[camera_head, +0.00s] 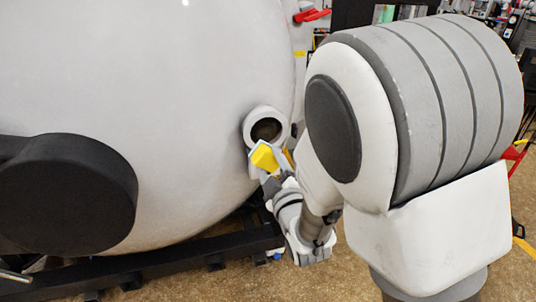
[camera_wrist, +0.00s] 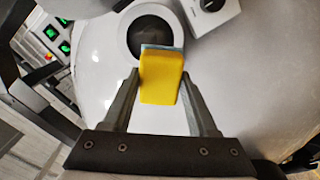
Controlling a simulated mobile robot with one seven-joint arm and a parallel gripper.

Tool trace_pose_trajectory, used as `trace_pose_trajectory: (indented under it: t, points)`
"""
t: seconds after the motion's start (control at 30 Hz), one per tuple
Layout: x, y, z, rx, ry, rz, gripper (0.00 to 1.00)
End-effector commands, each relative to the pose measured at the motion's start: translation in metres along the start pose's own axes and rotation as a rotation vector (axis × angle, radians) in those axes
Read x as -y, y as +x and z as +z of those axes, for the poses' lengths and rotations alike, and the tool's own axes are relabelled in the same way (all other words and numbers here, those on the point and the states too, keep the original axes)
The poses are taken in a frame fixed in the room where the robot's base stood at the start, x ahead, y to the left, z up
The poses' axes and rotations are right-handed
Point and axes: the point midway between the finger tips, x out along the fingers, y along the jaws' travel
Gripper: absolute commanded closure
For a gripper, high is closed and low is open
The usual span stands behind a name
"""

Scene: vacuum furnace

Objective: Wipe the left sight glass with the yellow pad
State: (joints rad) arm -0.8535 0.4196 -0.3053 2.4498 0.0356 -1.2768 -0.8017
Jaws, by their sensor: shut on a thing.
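A round sight glass with a dark pane and white rim (camera_head: 266,130) is on the big pale vessel; it also shows at the top of the wrist view (camera_wrist: 150,36). It is the only sight glass I can make out. My gripper (camera_head: 276,158) is shut on the yellow pad (camera_head: 264,157), just below and in front of the glass. In the wrist view the yellow pad (camera_wrist: 161,80) sits between both fingers, its blue-grey far face overlapping the pane's lower part. I cannot tell whether it touches the glass. Part of the pane is hidden behind the pad.
A black round flange (camera_head: 65,195) juts from the vessel at left. A dark base frame (camera_head: 180,258) runs below. Green-lit panels (camera_wrist: 57,40) show at left.

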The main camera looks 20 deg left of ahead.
Motion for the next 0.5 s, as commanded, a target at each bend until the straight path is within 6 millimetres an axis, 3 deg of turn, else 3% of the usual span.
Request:
trace_pose_trajectory:
  t: [0.17, 0.5]
  points:
    - [0.0, 0.006, -0.008, -0.01, -0.002, -0.007, 0.85]
    - [-0.001, 0.04, -0.008, -0.009, -0.002, -0.006, 0.85]
